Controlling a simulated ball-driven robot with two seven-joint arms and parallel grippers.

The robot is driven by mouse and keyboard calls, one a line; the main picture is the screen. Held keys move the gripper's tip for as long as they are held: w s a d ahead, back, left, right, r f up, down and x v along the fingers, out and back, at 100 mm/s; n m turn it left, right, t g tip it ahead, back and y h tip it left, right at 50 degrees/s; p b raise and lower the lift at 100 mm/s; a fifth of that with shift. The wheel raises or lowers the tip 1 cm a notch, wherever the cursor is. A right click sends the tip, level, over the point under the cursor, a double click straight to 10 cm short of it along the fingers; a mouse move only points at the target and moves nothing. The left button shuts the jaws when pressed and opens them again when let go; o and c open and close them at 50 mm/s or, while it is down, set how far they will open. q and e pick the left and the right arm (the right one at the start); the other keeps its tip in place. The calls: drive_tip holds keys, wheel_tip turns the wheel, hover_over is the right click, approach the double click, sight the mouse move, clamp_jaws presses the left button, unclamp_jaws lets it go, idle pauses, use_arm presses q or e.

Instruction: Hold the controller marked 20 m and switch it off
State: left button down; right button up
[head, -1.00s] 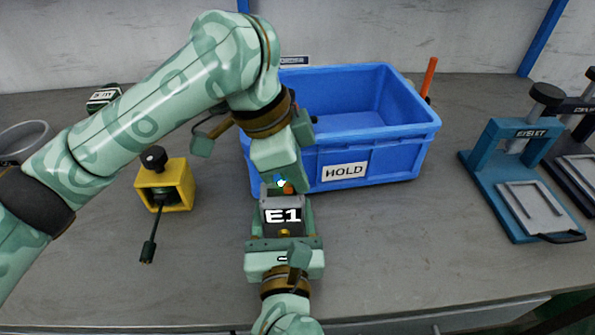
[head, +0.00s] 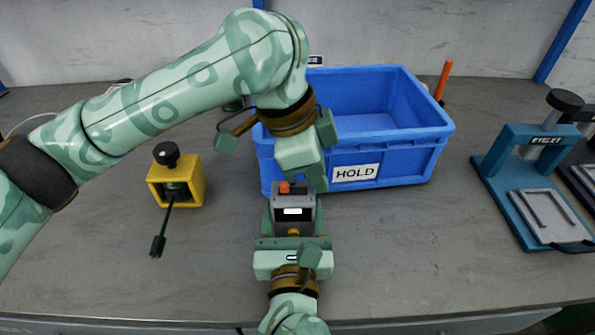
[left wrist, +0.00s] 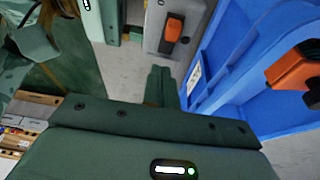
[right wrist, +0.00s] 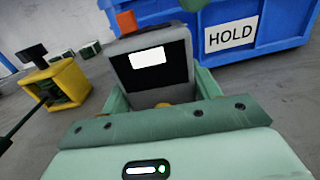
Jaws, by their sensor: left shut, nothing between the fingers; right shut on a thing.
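A grey controller (head: 293,214) with a dark face stands upright between the fingers of my right gripper (head: 293,232), which is shut on it. Its face shows a plain white bar and no readable 20 m marking; it also fills the middle of the right wrist view (right wrist: 150,88). An orange switch (head: 284,187) sits on its top, also in the left wrist view (left wrist: 172,32). My left gripper (head: 316,186) is shut and empty, pointing down just right of the switch. In the left wrist view its fingertips (left wrist: 160,82) look apart from the switch.
A blue bin (head: 390,160) marked HOLD stands behind and right of the controller, close to my left gripper. A yellow block with a black knob and lever (head: 176,185) is at left. A teal eyelet press (head: 530,185) stands at right. The front bench is clear.

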sight(295, 191)
use_arm(q)
drive_tip(key=v, duration=1)
use_arm(e)
drive_tip(key=o, duration=1)
drive_tip(key=shift+o, duration=0.2)
